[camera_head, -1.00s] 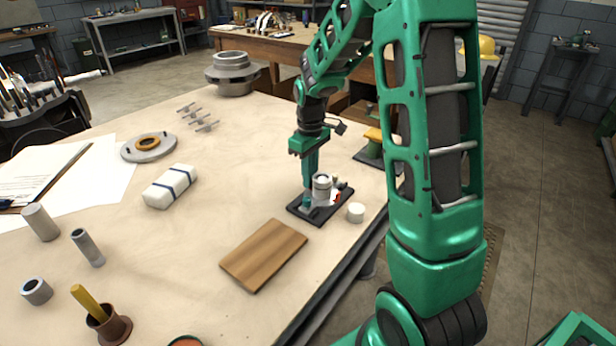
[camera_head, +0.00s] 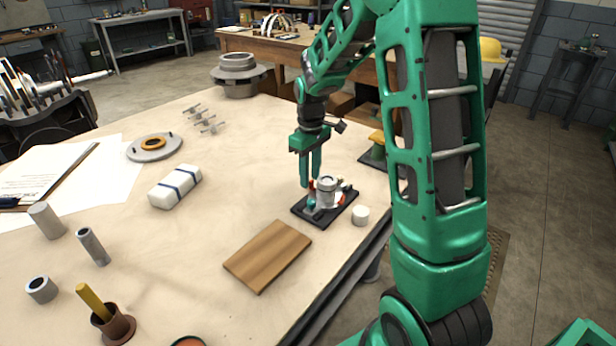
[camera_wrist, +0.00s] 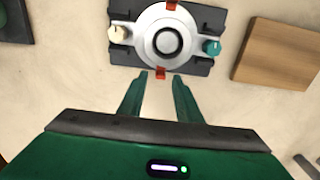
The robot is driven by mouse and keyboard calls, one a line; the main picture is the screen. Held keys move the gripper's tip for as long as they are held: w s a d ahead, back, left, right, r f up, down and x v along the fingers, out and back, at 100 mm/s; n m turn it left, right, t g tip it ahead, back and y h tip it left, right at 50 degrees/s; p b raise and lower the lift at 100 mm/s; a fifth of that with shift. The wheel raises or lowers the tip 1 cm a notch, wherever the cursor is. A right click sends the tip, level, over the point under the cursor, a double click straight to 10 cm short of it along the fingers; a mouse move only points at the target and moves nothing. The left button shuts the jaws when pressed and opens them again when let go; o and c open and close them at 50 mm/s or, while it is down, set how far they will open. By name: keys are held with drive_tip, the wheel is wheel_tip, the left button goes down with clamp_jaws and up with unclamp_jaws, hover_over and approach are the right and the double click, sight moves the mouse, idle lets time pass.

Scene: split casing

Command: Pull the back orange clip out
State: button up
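The casing (camera_head: 326,191) is a round grey body on a black plate (camera_head: 303,212), with a teal knob (camera_wrist: 212,47) and a cream knob (camera_wrist: 117,34) on opposite sides. One orange-red clip (camera_wrist: 160,72) is on the casing's edge nearest my gripper; it shows at the back left in the head view (camera_head: 312,184). The other clip (camera_wrist: 171,4) is on the opposite edge, at the front right in the head view (camera_head: 341,199). My gripper (camera_wrist: 161,77) is open and empty. Its fingertips lie either side of the nearer clip in the picture; contact cannot be told.
A wooden board (camera_head: 267,256) lies in front of the casing, and a white cylinder (camera_head: 360,215) stands close by at its right. A white strapped block (camera_head: 175,187) lies left, with clear table between.

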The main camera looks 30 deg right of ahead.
wheel_tip(320, 180, up, 10)
idle(0.5)
drive_tip(key=shift+w+r, duration=0.1)
drive_tip(key=s+d+m, duration=0.3)
drive_tip(key=s+m, duration=0.7)
drive_tip(key=s, duration=2.3)
drive_tip(key=shift+s+f+m, duration=0.3)
drive_tip(key=shift+f+m, duration=0.1)
drive_tip(key=shift+f, duration=0.05)
drive_tip(key=shift+w+f, duration=0.25)
drive_tip(key=shift+w, duration=0.4)
